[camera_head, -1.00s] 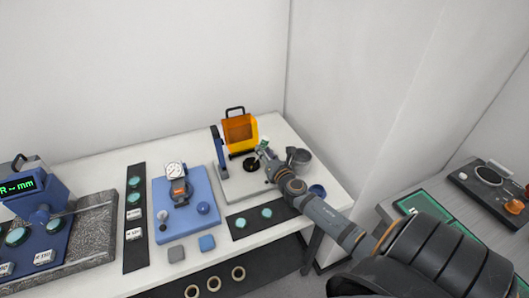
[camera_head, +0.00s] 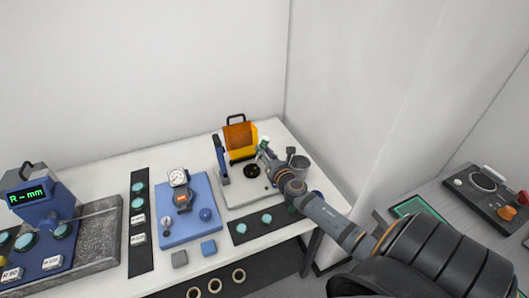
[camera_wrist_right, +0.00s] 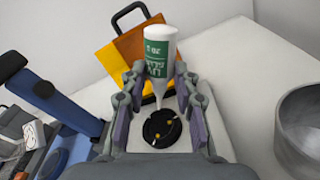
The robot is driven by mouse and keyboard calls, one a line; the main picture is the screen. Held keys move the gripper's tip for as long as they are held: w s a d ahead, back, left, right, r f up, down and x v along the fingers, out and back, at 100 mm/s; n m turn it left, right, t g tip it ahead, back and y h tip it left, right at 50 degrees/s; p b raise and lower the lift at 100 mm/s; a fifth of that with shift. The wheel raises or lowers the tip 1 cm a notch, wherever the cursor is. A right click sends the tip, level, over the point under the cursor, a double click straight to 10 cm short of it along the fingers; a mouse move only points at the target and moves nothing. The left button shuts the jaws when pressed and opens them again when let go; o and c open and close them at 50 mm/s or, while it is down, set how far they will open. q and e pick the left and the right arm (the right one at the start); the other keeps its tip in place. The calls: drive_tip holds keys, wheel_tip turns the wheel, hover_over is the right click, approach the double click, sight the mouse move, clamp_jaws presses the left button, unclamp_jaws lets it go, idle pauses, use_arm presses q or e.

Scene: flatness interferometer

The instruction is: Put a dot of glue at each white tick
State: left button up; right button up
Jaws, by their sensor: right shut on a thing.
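My right gripper (camera_wrist_right: 157,95) is shut on a white glue bottle with a green label (camera_wrist_right: 159,62). The bottle is held nozzle down over a round black part (camera_wrist_right: 150,128). The nozzle tip appears close above the part's far edge; I cannot tell if it touches. My left gripper is not in view.
An orange shield with a black handle (camera_head: 240,136) stands behind the black part, and a blue upright (camera_head: 221,158) at its left. A grey cup (camera_head: 298,163) is close at the right. A blue dial-gauge stand (camera_head: 187,207) is farther left.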

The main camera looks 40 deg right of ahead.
drive_tip(key=a+f, duration=0.1)
drive_tip(key=w+a+f, duration=0.1)
drive_tip(key=shift+w+a+f+b, duration=0.2)
drive_tip(key=shift+w+f+b, duration=0.05)
drive_tip(key=shift+f+b, duration=0.1)
idle(0.7)
drive_tip(key=shift+f+b, duration=0.45)
drive_tip(key=shift+b, duration=0.1)
idle(0.9)
drive_tip(key=shift+r, duration=0.1)
idle(0.9)
drive_tip(key=shift+r+p, duration=1.7)
drive_tip(key=shift+p, duration=0.1)
wheel_tip(320, 180, up, 5)
drive_tip(key=p, duration=0.5)
